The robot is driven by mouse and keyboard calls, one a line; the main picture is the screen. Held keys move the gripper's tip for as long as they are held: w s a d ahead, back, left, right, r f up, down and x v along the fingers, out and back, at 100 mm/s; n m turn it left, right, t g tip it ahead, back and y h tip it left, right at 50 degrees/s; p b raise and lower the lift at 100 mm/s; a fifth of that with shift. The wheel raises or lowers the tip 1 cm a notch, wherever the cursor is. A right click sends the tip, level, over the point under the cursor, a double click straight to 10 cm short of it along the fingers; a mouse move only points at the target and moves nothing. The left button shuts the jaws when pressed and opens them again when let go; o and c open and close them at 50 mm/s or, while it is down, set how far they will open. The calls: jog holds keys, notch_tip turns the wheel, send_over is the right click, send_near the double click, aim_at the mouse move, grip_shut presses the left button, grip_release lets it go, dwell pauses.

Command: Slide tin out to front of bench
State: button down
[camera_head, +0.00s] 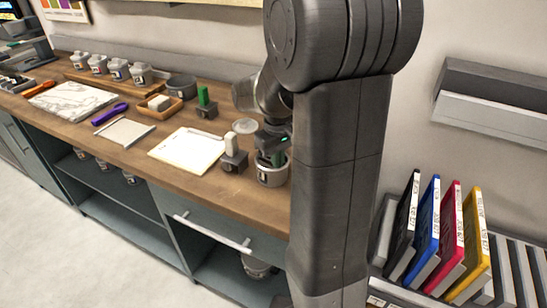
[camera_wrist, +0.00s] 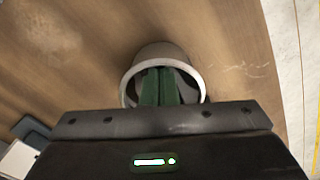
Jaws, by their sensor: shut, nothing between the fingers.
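The tin (camera_head: 272,174) is a grey-white open cylinder with a dark label, standing upright on the wooden bench (camera_head: 232,192) near its front edge. In the wrist view the tin (camera_wrist: 163,52) shows its round rim and part of its outer wall. My gripper (camera_head: 272,159) points down over the tin. Its green fingers (camera_wrist: 160,74) are together, with their tips inside the tin's mouth and nothing between them. Whether the fingers touch the tin's inner wall is unclear. My gripper body hides the near part of the rim.
A stamp-like block (camera_head: 234,153) stands just left of the tin. A white pad (camera_head: 188,149) lies farther left. A clear round lid or dish (camera_head: 245,126) is behind. In the wrist view bare wood surrounds the tin, with the bench edge (camera_wrist: 281,60) at right.

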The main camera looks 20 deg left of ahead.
jog(key=shift+s+d, duration=0.7)
jog(key=shift+d, duration=0.3)
jog(key=shift+r, duration=0.1)
notch_tip(320, 180, up, 14)
jog(key=shift+f+p, duration=0.2)
jog(key=shift+p, duration=0.2)
jog(key=shift+f, duration=0.1)
notch_tip(320, 180, down, 13)
jog(key=shift+f+b, duration=0.2)
jog(key=shift+b, duration=0.2)
jog(key=shift+w+a+f, duration=0.1)
jog(key=shift+w+a, duration=0.2)
jog(key=shift+a, duration=0.15)
jog(key=shift+d, duration=0.1)
